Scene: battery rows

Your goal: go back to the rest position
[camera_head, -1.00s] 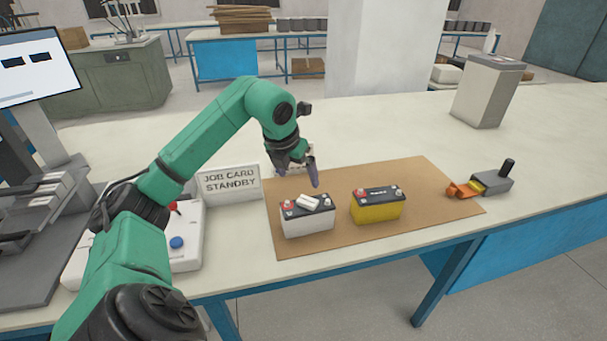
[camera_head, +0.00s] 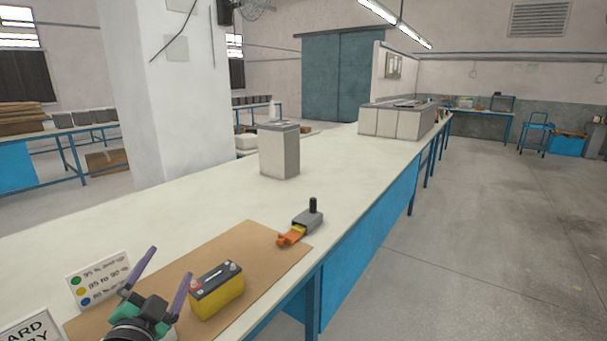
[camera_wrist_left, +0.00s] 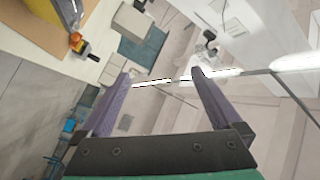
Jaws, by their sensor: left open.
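My left gripper (camera_head: 169,264) is at the lower left of the head view, its two purple fingers spread and pointing up, with nothing between them. In the left wrist view the fingers (camera_wrist_left: 161,74) are also apart and empty, with the room and ceiling lights beyond. The gripper appears in front of the brown mat (camera_head: 255,242), left of a yellow battery (camera_head: 219,295) with a black top. The gripper looks apart from the battery. My right gripper is in neither view.
A colour-dot sign (camera_head: 98,281) stands behind the gripper. A grey box (camera_head: 279,152) stands farther along the bench (camera_head: 345,178). The bench between is clear.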

